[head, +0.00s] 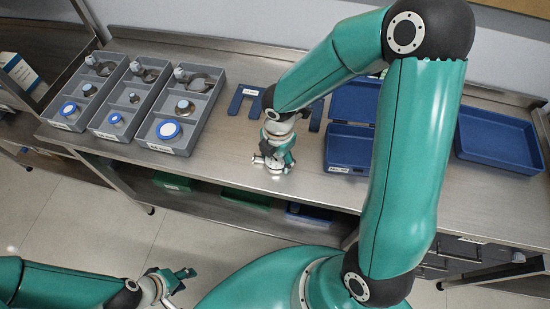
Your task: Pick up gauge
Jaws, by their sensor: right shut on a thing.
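My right gripper (272,163) points down over the steel bench top (225,165), near its front edge. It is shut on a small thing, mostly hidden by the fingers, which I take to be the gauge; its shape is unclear. Blue stands (248,94) lie just behind the gripper, partly covered by my arm. My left gripper (186,279) is low at the bottom left, in front of the bench and away from everything on it. Its fingers look apart and empty.
Three grey trays (159,143) with round metal parts and blue-faced discs stand on the left of the bench. An open blue case (349,146) and a blue tray (498,158) are on the right. Green bins (245,197) sit on the shelf below. The bench left of my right gripper is clear.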

